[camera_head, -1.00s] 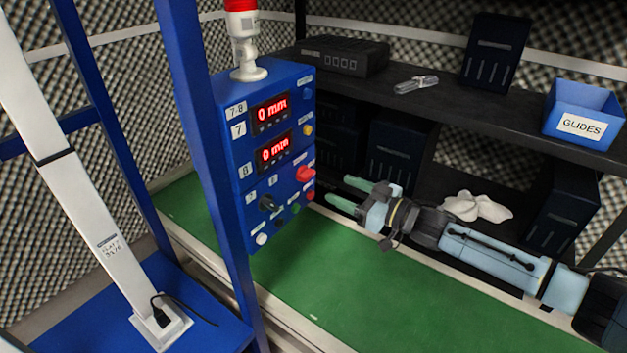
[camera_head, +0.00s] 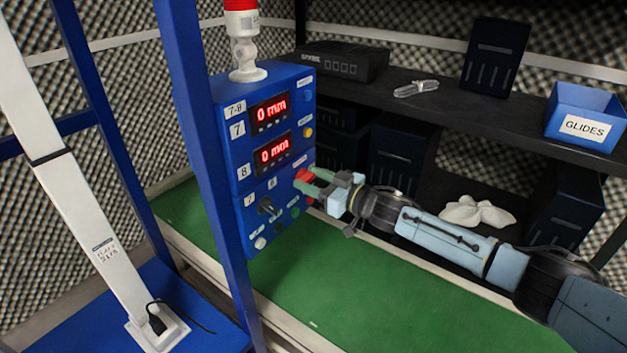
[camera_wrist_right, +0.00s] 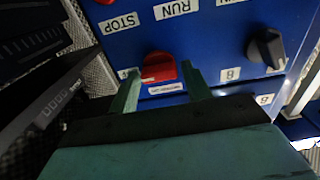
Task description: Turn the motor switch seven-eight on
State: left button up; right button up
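The blue control box (camera_head: 262,165) stands on the left, marked 7-8 at its top, with two red displays reading 0. A red rotary switch (camera_head: 301,178) sits low on its right-hand face, partly covered by my fingers. In the right wrist view the red switch (camera_wrist_right: 160,67) shows between the fingertips, with a small label under it that I cannot read. My right gripper (camera_head: 308,181) is open at the box, one green finger on each side of the switch. A gap shows beside the knob in the right wrist view (camera_wrist_right: 161,72). My left gripper is not in view.
A black knob (camera_wrist_right: 266,48) and STOP and RUN labels (camera_wrist_right: 121,23) are close to the fingers. A blue post (camera_head: 205,150) stands before the box. The dark shelf (camera_head: 450,105) carries a blue GLIDES bin (camera_head: 583,112). The green surface (camera_head: 330,285) below is clear.

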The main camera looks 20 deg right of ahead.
jog(key=c, duration=0.7)
